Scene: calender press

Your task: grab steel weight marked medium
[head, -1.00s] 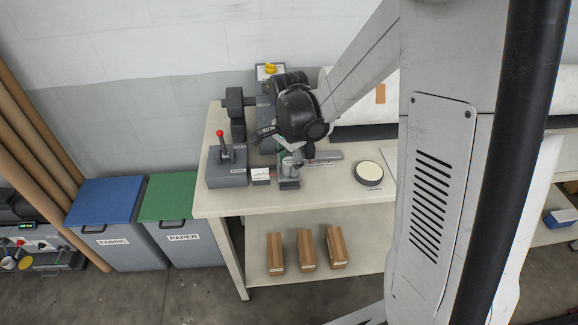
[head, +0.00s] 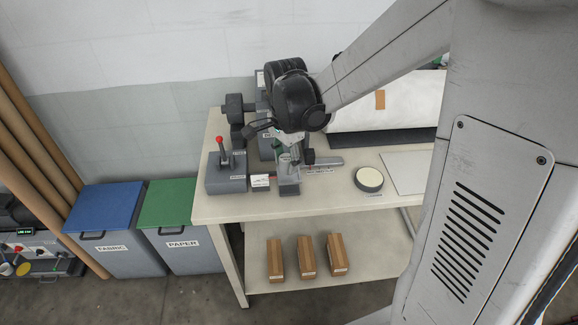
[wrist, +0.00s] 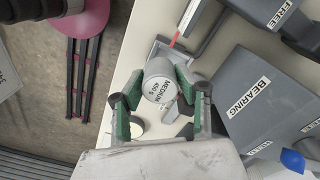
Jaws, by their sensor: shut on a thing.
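The steel weight (wrist: 160,84) is a grey cylinder with a white top face reading "MEDIUM 400 g". In the wrist view it sits between the green-padded fingers of my gripper (wrist: 160,105), which is shut on it. In the head view my gripper (head: 289,156) is over the left part of the table, above a small grey stand (head: 289,188). The weight is mostly hidden by the fingers there. In the wrist view a grey tray-like holder (wrist: 157,52) shows behind the weight. I cannot tell whether the weight still touches its support.
A grey lever box (head: 226,180) with a red knob stands just left of my gripper. A round cream-topped disc (head: 369,179) lies to the right. A grey block marked "BEARING" (wrist: 250,90) is close by in the wrist view. The table (head: 330,208) is clear in front.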

